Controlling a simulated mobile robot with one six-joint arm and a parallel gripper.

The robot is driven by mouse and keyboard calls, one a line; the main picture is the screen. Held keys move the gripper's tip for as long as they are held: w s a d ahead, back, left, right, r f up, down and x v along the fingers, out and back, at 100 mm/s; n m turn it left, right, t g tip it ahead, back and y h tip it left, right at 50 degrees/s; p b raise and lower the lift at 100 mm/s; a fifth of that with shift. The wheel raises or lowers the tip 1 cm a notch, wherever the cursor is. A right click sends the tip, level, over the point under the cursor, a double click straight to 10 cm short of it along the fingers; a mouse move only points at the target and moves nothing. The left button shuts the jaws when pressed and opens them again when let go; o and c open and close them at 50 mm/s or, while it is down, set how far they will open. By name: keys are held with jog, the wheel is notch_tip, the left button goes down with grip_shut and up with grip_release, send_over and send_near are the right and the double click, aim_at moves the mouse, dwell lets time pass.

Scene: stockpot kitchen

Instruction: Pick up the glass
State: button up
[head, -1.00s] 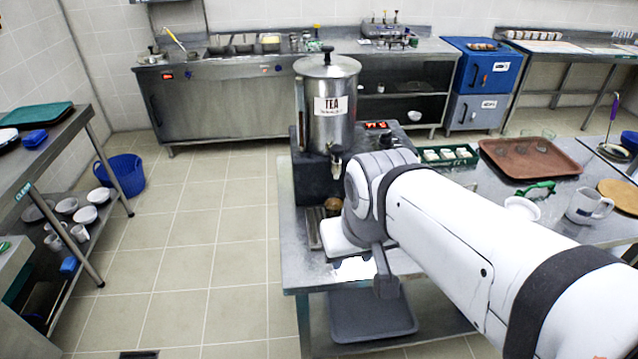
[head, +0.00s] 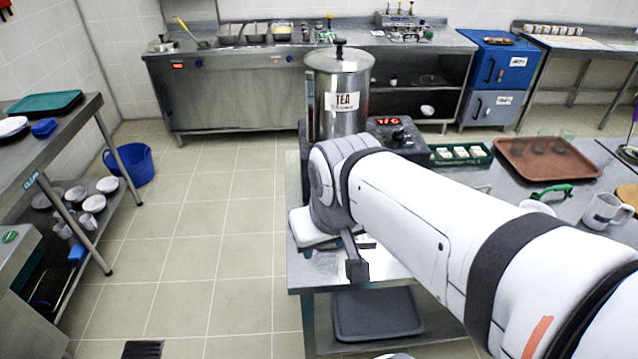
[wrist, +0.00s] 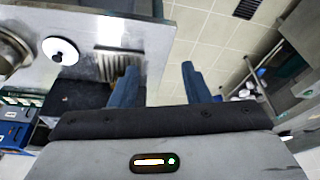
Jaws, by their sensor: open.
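Clear glasses (head: 541,146) stand on the brown tray (head: 514,172) at the back right of the steel table in the head view. They are faint and see-through. My gripper (wrist: 160,83) shows in the wrist view with its two blue fingers wide apart and nothing between them. Floor and the table's edge show beyond the fingers. In the head view my arm reaches over the table's front left and hides the area under the tea urn's (head: 340,95) spout. I cannot make out a glass in the wrist view.
A green crate (head: 461,154) of white items, a green-handled item (head: 552,193) and a white mug (head: 606,211) stand on the table (head: 478,181). A grey tray (head: 378,313) lies on the shelf below.

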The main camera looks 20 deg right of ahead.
jog(key=o, duration=0.7)
jog(key=shift+m+t+h, duration=0.3)
jog(key=shift+m+t, duration=0.4)
jog(key=shift+t, duration=0.1)
jog(key=w+d+f+b, duration=0.1)
jog(key=w+f+b, duration=0.2)
jog(key=w+b, duration=0.1)
jog(key=w+d+f+b, duration=0.2)
jog(key=w+f+b, duration=0.1)
jog(key=w+b, duration=0.1)
jog(key=w+d+f+b, duration=0.2)
jog(key=w+f+b, duration=0.1)
jog(key=w+b, duration=0.1)
jog(key=shift+w+d+f, duration=0.1)
jog(key=shift+d, duration=0.15)
jog(key=shift+m+t+h, duration=0.6)
jog(key=shift+m+t, duration=0.1)
jog(key=shift+m, duration=0.1)
jog(key=shift+w+d+f+b, duration=1.45)
jog(key=shift+w+d+f, duration=0.35)
jog(key=shift+w+f, duration=0.6)
jog(key=shift+w+d+f+b, duration=1.45)
jog(key=shift+w+d+f, duration=0.3)
jog(key=shift+w+f, duration=0.7)
jog(key=shift+w+d+f+b, duration=1.45)
jog(key=shift+w+d+f, duration=0.5)
jog(key=shift+w, duration=0.75)
